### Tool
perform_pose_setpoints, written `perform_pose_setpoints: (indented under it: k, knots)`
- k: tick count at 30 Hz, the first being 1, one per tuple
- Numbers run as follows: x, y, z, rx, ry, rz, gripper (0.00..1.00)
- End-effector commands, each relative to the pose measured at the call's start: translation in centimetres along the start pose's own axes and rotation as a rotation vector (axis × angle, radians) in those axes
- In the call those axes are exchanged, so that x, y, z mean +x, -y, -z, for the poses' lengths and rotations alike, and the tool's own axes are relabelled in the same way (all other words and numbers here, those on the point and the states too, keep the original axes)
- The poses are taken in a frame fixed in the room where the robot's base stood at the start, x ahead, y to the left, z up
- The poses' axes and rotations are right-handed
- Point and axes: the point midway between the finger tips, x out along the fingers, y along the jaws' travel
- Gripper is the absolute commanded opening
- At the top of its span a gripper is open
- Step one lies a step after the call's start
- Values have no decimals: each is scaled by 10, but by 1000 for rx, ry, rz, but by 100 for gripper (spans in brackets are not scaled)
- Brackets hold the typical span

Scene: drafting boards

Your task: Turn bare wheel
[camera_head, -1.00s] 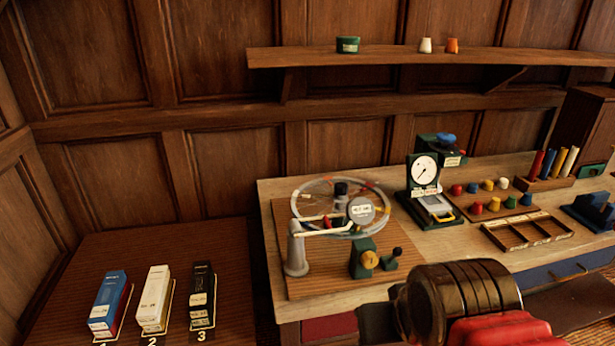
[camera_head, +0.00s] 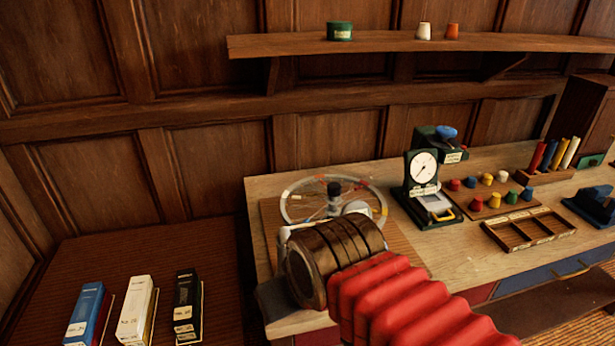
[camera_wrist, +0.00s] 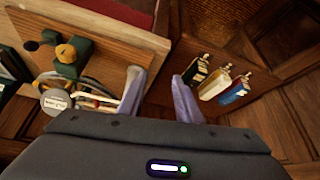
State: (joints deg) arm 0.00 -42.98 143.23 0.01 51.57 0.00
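The spoked wheel (camera_head: 294,187) lies flat on a wooden base board on the bench, with coloured segments on its pale rim and a dark hub post (camera_head: 334,190) at its centre. My arm hides its front part and most of its round labelled disc. The wrist view shows the disc (camera_wrist: 57,100), pale arm parts beside it, and a yellow knob (camera_wrist: 66,53) on a green block. My gripper (camera_wrist: 158,72) is open and empty, its two pale fingers apart near the bench edge.
A dial gauge (camera_head: 423,168), coloured pegs (camera_head: 487,178) and a divided tray (camera_head: 530,229) stand right of the wheel. Blue, white and black binders (camera_head: 187,305) stand on the lower surface at left. A shelf (camera_head: 400,43) runs above.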

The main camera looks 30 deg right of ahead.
Motion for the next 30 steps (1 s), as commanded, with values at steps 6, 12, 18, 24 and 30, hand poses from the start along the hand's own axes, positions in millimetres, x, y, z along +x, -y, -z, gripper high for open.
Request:
perform_pose_setpoints:
  k: [6,12,18,24,30]
  knots:
    - [0,0,0,0,0,0,31]
    - [0,0,0,0,0,0,31]
    - [-1,-1,2,2,1,-1,40]
    - [-10,-2,24,20,24,-9,50]
    - [-24,-17,69,67,73,-29,50]
